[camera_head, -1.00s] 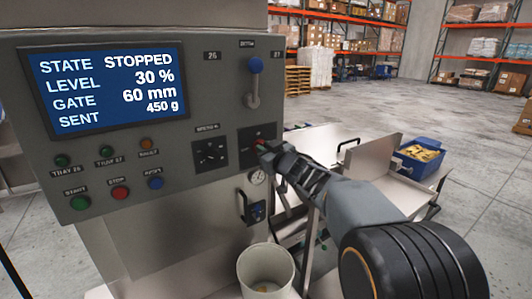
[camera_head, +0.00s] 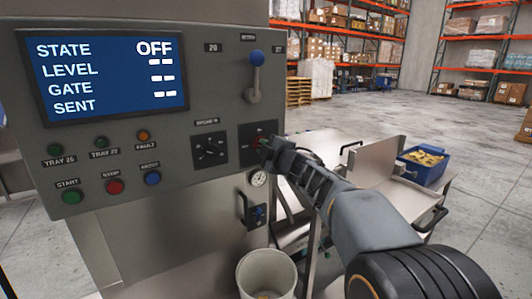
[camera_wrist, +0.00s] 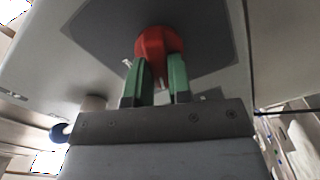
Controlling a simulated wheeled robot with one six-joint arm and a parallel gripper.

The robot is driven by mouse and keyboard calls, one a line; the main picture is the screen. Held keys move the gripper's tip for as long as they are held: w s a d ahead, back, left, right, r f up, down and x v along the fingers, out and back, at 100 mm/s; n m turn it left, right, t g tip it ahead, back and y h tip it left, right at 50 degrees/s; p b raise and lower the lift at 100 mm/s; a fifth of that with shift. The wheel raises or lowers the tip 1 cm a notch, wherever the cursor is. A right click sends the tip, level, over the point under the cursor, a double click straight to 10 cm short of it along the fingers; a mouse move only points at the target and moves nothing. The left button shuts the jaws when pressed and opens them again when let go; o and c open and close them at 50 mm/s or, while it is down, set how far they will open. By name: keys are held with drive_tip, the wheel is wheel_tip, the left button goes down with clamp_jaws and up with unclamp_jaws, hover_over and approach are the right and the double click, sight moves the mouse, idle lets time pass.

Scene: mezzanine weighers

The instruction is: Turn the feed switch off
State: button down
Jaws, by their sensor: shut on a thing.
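The feed switch is a red knob (camera_wrist: 157,43) on a dark square plate (camera_wrist: 205,30) in the wrist view. In the head view its plate (camera_head: 246,132) sits at the right end of the grey control panel, and my gripper mostly hides the knob. My gripper (camera_wrist: 160,75) has its two green-padded fingers shut on the red knob; it also shows in the head view (camera_head: 266,148). The panel's display (camera_head: 110,75) reads STATE OFF, with dashes beside LEVEL and GATE and dashes near SENT.
A blue-knobbed lever (camera_head: 255,75) stands above the switch, and a black rotary selector (camera_head: 209,148) is to its left. Push buttons (camera_head: 115,186) line the lower left. A white bucket (camera_head: 266,275) stands below. A steel table with a blue bin (camera_head: 425,168) is at right.

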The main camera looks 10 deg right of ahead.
drive_tip(key=shift+f+n+b, duration=0.15)
drive_tip(key=shift+n+b, duration=0.8)
drive_tip(key=shift+n, duration=1.15)
drive_tip(key=c, duration=1)
unclamp_jaws()
drive_tip(key=shift+c, duration=0.2)
drive_tip(key=v, duration=1.4)
